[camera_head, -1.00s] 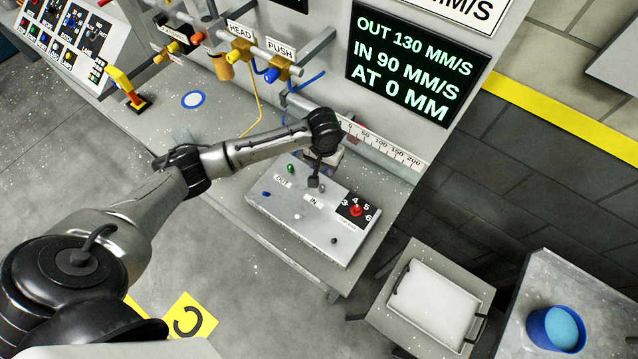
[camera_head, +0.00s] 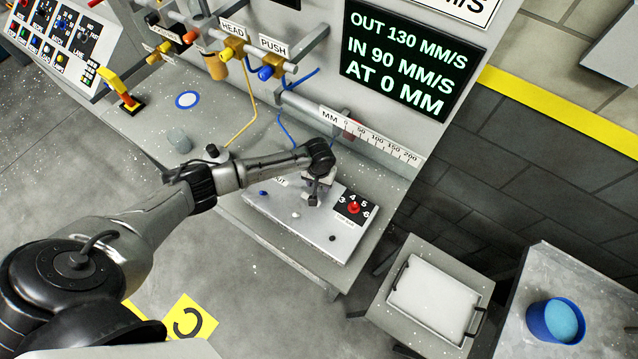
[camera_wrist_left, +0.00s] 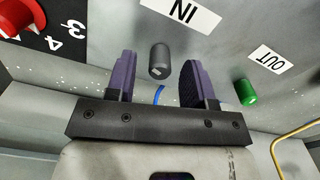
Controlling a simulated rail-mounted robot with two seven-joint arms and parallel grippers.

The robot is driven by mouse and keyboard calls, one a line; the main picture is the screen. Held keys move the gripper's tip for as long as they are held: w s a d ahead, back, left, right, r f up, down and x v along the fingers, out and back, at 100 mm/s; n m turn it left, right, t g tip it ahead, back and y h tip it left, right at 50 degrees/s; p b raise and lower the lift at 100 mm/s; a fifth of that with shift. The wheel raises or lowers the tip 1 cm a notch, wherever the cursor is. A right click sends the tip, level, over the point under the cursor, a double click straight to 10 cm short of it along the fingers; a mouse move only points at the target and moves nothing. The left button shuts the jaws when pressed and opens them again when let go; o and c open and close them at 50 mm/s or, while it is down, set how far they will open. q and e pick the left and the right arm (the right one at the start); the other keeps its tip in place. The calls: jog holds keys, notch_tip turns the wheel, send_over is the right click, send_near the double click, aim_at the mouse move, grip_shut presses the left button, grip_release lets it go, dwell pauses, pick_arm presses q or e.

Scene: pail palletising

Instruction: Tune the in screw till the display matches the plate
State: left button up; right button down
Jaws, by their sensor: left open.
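The in screw (camera_wrist_left: 160,60) is a small dark grey knob beside the IN label (camera_wrist_left: 182,12) in the left wrist view. My left gripper (camera_wrist_left: 158,80) is open, its two purple-padded fingers on either side of the screw with gaps showing. In the head view my left gripper (camera_head: 314,197) is over the grey control box (camera_head: 325,240) and hides the IN label and the screw. The green out screw (camera_wrist_left: 246,92) stands beside the OUT label (camera_wrist_left: 272,58). The display (camera_head: 405,60) reads OUT 130 MM/S, IN 90 MM/S, AT 0 MM.
A red selector knob (camera_head: 354,208) with numbers sits on the box's right. A millimetre scale (camera_head: 370,133) runs behind the box. A white tray (camera_head: 437,300) on a stand and a blue pail (camera_head: 555,322) are at right. A blue hose (camera_head: 286,132) hangs behind the arm.

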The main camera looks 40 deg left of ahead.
pick_arm(q)
jog(key=shift+f, duration=0.5)
grip_shut()
